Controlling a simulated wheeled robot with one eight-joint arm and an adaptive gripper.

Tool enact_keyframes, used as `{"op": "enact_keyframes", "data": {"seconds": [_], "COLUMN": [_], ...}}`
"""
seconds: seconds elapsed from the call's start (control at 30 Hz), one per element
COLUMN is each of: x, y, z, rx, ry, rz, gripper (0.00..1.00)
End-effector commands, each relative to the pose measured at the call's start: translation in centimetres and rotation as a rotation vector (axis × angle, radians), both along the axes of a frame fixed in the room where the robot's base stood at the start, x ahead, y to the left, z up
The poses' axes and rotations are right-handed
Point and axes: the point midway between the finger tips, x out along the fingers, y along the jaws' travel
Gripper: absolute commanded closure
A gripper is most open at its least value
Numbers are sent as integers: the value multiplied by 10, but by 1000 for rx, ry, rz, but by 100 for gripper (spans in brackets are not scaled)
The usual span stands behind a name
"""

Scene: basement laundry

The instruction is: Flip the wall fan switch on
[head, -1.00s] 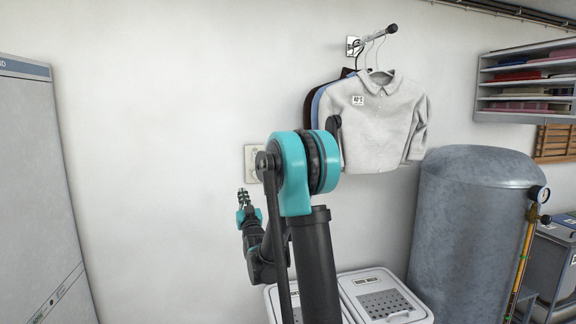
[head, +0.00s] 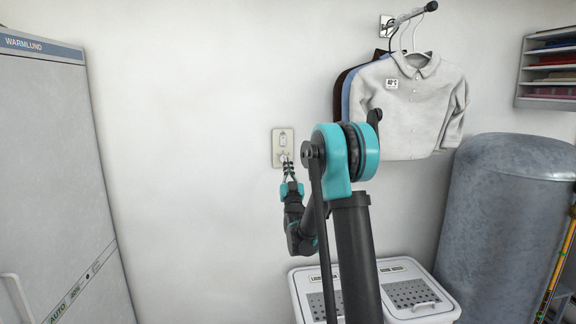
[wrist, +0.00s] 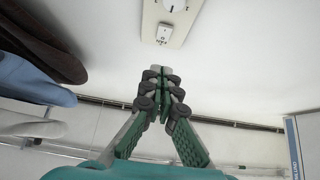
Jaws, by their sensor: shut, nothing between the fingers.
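A cream wall plate (head: 277,136) is on the white wall left of the hanging shirts. It carries a small switch (head: 283,139) in its upper part and a round dial below. In the wrist view, which looks upside down, the plate (wrist: 150,22) shows at the top edge, with the switch (wrist: 164,33) and part of the dial (wrist: 173,5). My gripper (head: 287,165) is shut and empty, its fingertips over the plate's lower part in the head view. The fingertips (wrist: 163,75) look apart from the switch in the wrist view. Which way the switch is set is unclear.
Shirts (head: 410,105) hang from a wall hook to the right. White laundry bins (head: 445,306) and a grey tank (head: 500,220) stand below and right. A tall grey cabinet (head: 50,180) stands left. The wall between cabinet and plate is bare.

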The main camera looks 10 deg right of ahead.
Motion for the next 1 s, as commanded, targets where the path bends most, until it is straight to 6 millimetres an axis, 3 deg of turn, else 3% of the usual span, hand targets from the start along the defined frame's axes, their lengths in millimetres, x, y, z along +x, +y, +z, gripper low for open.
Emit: {"op": "enact_keyframes", "data": {"seconds": [0.37, 0.5, 0.7, 1.0], "x": [59, 80, 96, 98], "y": [0, 0, 0, 0], "z": [46, 43, 41, 40], "rx": [1, 1, 0, 0], "ry": [0, 1, 0, 1], "rz": [-1, -1, 0, 0], "gripper": [100, 100, 100, 100]}}
